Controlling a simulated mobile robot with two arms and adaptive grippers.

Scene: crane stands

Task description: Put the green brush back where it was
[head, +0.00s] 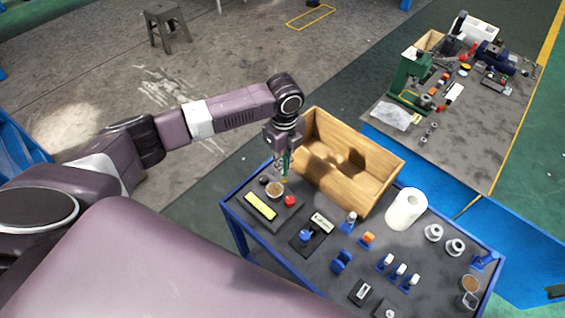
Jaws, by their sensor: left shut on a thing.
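My left gripper (285,150) hangs pointing down over the back left part of the dark-topped blue table (322,273). It is shut on the green brush (286,166), which is upright and thin, with its lower end just above or among the small items there. I cannot tell whether the brush touches anything. A small round brown-topped container (274,189) is just below and left of the brush. A red round knob (290,201) is just below and right of it. My right gripper is not in view.
An open wooden box (348,192) stands close to the right of the gripper. A yellow-labelled block (260,205), a white roll (406,209) and several blue-based parts are on the table. A second cluttered workbench (463,140) is at the back right. A stool (168,28) stands far back.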

